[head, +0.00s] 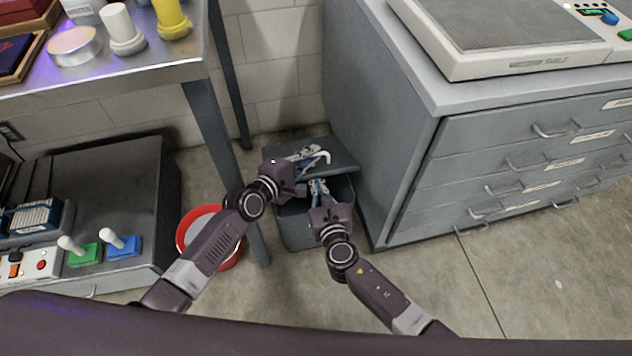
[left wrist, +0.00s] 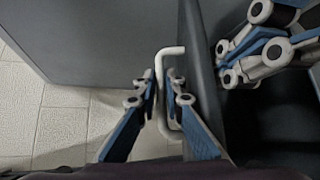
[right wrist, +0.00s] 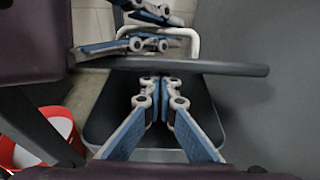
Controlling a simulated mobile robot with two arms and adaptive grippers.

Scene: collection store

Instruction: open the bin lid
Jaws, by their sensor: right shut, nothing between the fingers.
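The grey bin (head: 297,232) stands on the floor between the table leg and the drawer cabinet. Its dark lid (head: 343,157) is raised, and the bin's dark inside shows below it. In the right wrist view the lid (right wrist: 235,68) is nearly edge-on above the opening. The lid's white handle (left wrist: 181,49) lies between the fingers of my left gripper (left wrist: 161,84), which look closed on it. The left gripper also shows in the head view (head: 307,155). My right gripper (head: 318,186) is shut and empty at the bin's opening, under the lid's edge (right wrist: 160,84).
A red-rimmed bucket (head: 231,260) stands left of the bin, behind my left arm. The grey drawer cabinet (head: 385,125) is close on the right. A metal table (head: 150,75) with its leg is at the left. Open floor lies at the lower right.

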